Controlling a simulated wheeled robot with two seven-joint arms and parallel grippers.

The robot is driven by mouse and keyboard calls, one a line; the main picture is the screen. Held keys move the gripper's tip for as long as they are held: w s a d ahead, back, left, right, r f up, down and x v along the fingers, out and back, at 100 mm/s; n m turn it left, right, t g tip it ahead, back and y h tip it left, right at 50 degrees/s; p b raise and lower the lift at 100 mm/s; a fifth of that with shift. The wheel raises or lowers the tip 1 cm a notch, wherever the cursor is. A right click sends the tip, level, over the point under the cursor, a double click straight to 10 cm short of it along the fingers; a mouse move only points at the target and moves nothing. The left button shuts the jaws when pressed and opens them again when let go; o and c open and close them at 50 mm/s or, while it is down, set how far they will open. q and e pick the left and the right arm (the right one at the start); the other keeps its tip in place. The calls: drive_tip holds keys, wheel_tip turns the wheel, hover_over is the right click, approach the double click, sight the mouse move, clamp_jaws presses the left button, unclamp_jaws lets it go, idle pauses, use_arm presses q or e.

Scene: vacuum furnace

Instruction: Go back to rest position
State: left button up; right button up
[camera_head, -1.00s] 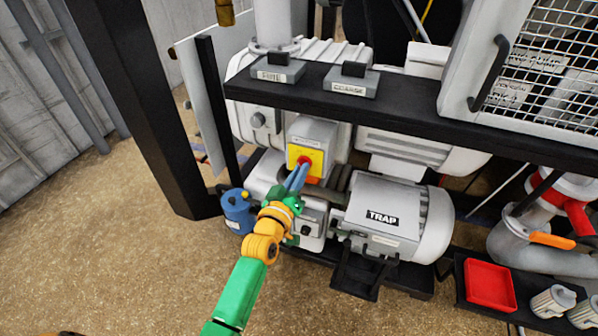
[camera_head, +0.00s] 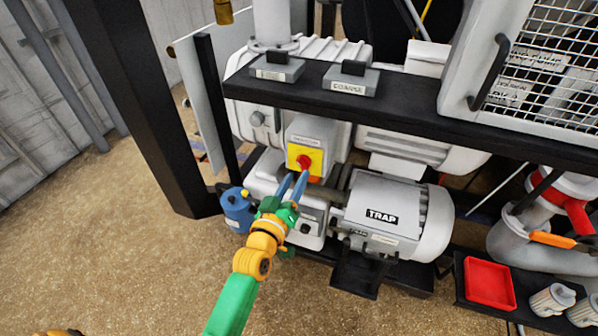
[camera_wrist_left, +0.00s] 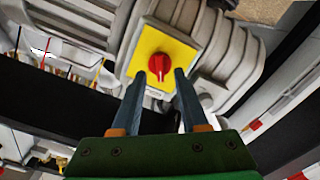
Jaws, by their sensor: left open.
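My left gripper (camera_head: 293,186) reaches in on its green and orange arm and is in front of the pump. Its two blue fingers are apart with nothing between them; they also show in the left wrist view (camera_wrist_left: 157,100). Just beyond the fingertips is a red rotary knob (camera_head: 304,162) on a yellow plate (camera_head: 313,152), fixed to a grey switch box. In the left wrist view the knob (camera_wrist_left: 159,70) stands beyond and between the fingertips, apart from them. My right gripper does not show.
A black shelf (camera_head: 420,118) with two labelled blocks overhangs the switch. The TRAP unit (camera_head: 385,212) is to the right, a blue can (camera_head: 237,212) close left of my gripper. A black post (camera_head: 150,110) stands left. A red tray (camera_head: 489,284) lies right. The floor in front is open.

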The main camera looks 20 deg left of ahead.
use_arm(q)
drive_tip(key=s, duration=0.3)
drive_tip(key=shift+s, duration=0.4)
drive_tip(key=s+d+f+m+g, duration=0.15)
drive_tip(key=s+f+g, duration=0.3)
drive_tip(key=f, duration=0.85)
drive_tip(key=s+d+f+m+g, duration=0.1)
drive_tip(key=s+f+m+g, duration=0.4)
drive_tip(key=f, duration=0.8)
drive_tip(key=s+a+f+g, duration=0.1)
drive_tip(key=s+f, duration=0.3)
drive_tip(key=s, duration=0.5)
drive_tip(key=s+a+f+m+g, duration=0.1)
drive_tip(key=s+f+g, duration=0.3)
drive_tip(key=s, duration=0.6)
drive_tip(key=s+a+f+g, duration=0.2)
drive_tip(key=s+f, duration=0.4)
drive_tip(key=s, duration=0.3)
drive_tip(key=shift+s+a+f+m+y, duration=0.15)
drive_tip(key=shift+a+f+m+y, duration=0.15)
drive_tip(key=shift+a, duration=0.45)
drive_tip(key=shift+r+g, duration=0.1)
drive_tip(key=shift+g, duration=0.15)
